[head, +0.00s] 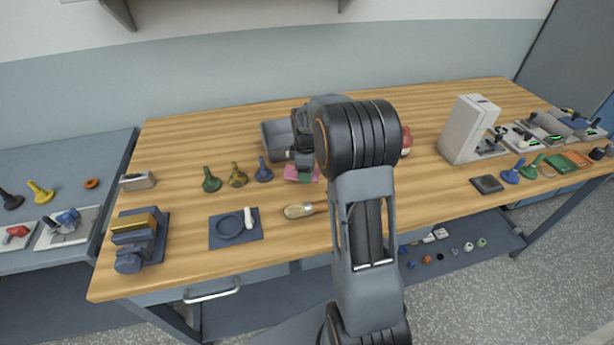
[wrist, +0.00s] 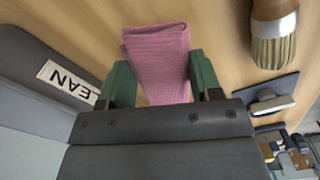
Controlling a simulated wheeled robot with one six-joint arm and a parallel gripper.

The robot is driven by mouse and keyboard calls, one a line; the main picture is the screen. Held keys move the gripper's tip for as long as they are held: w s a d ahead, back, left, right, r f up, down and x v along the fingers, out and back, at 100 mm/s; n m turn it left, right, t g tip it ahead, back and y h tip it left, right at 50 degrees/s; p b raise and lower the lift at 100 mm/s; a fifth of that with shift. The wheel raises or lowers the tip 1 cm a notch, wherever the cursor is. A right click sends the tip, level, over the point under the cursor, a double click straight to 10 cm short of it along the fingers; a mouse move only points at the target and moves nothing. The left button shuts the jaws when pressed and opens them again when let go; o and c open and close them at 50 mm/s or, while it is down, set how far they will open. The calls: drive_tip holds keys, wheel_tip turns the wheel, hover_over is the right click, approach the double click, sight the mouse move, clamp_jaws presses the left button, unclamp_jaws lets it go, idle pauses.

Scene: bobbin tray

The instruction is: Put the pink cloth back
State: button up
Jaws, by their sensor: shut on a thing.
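The pink cloth (head: 298,173) shows just below my gripper (head: 303,168) in the head view, near the middle of the wooden bench. In the wrist view the folded pink cloth (wrist: 160,55) sits between the two green fingertips of my gripper (wrist: 162,80), which is shut on it. The cloth's near part is hidden by the gripper body. I cannot tell whether the cloth touches the bench. A grey bin (head: 268,143) stands just behind and left of the gripper. In the wrist view the bin (wrist: 30,60) is at the left, with a label partly reading "EAN".
A brush (head: 299,211) lies in front of the gripper; it also shows in the wrist view (wrist: 273,35). Green, olive and blue bobbin-like pieces (head: 237,175) stand left. A dark blue mat (head: 222,240) is nearer. My arm hides part of the bench and a red item (head: 406,140).

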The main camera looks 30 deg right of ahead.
drive_tip(key=shift+w+d+f, duration=0.1)
drive_tip(key=shift+d+f, duration=0.05)
drive_tip(key=shift+f, duration=0.1)
drive_tip(key=shift+w+f, duration=0.1)
drive_tip(key=shift+f, duration=1.55)
drive_tip(key=shift+f, duration=0.2)
drive_tip(key=o, duration=0.9)
